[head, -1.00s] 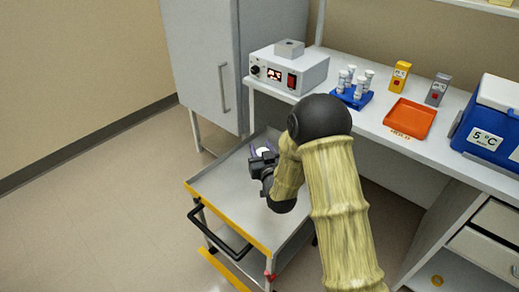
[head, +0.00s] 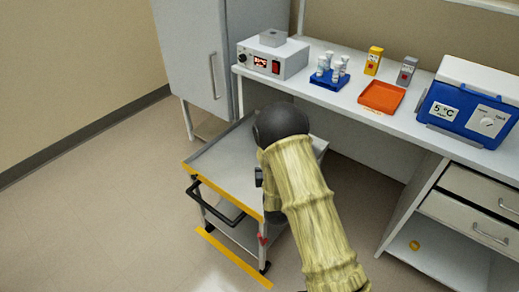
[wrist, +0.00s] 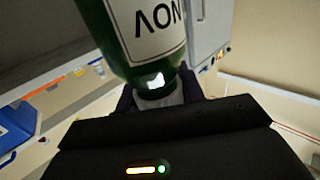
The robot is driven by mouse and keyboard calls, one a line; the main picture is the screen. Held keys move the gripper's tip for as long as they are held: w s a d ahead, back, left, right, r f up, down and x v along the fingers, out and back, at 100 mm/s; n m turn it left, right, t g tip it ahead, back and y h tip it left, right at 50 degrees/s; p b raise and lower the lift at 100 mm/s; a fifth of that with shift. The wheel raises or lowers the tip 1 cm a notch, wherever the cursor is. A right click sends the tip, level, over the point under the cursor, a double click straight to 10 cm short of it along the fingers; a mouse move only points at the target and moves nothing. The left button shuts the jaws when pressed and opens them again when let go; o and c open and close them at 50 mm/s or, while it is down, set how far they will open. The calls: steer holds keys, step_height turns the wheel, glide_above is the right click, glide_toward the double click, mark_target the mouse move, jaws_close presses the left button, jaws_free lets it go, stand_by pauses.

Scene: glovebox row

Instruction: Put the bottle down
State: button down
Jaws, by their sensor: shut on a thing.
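A green bottle with a white label (wrist: 152,28) fills the upper middle of the wrist view. Part of its label lettering shows, inverted. My gripper (wrist: 160,97) is shut on the bottle's narrow end, with a dark finger on each side. The rest of the bottle runs out of the top of the picture. In the head view my arm hides the bottle. Only a small dark part of the gripper (head: 259,177) shows beside the arm, over the cart. I cannot tell the bottle's height above the cart.
A grey cart (head: 213,163) with yellow edging and a black handle stands below my arm; its visible top looks bare. The bench behind holds a white instrument (head: 262,60), a blue tube rack (head: 328,83), an orange tray (head: 381,97) and a blue cooler (head: 470,108). Floor at left is clear.

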steer(key=s+d+f+m+h+b, duration=0.2)
steer(key=s+d+f+h+b, duration=0.1)
steer(key=d+f+b, duration=0.2)
steer(key=s+d+f+m+h+b, duration=0.2)
steer(key=s+d+f+h+b, duration=0.1)
steer(key=f, duration=0.6)
steer(key=s+d+b, duration=0.1)
steer(key=d+b, duration=0.1)
steer(key=d, duration=0.1)
steer(key=shift+d+g, duration=0.2)
steer(key=shift+g, duration=0.2)
